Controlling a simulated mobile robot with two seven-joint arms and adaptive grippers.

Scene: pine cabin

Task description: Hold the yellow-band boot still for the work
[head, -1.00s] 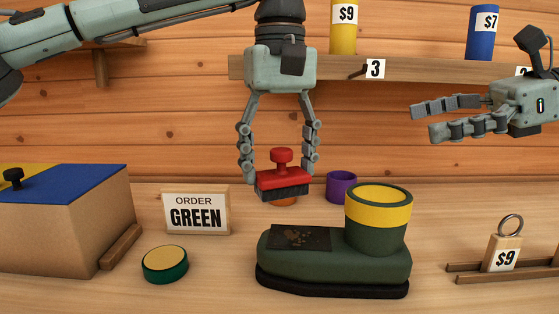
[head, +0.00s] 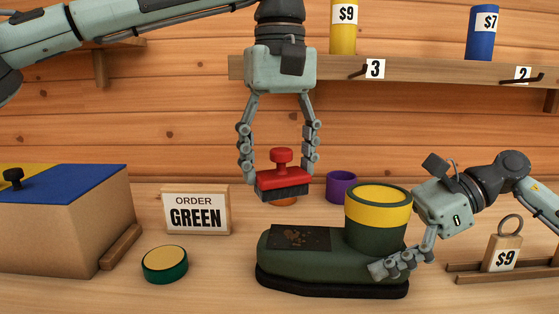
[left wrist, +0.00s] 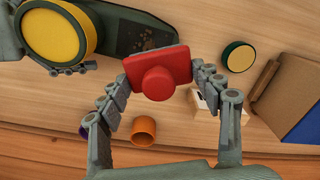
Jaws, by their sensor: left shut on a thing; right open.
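The yellow-band boot (head: 330,252) stands upright on the bench, dark green with a black sole and a yellow band round its top. Brown specks show on a dark patch (head: 300,237) on its toe. My left gripper (head: 279,180) is shut on a red brush (head: 282,182) with dark bristles, held above and behind the toe, apart from it in the head view. My right gripper (head: 393,265) is at the boot's heel end, open, with one finger across the near side below the band. Its other finger is mostly hidden behind the boot. In the left wrist view the boot (left wrist: 112,30) is at top left.
A green-rimmed tin (head: 165,264) and an ORDER GREEN sign (head: 195,212) stand left of the boot. A box (head: 65,230) is far left. Purple (head: 341,186) and orange (left wrist: 143,130) cups are behind.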

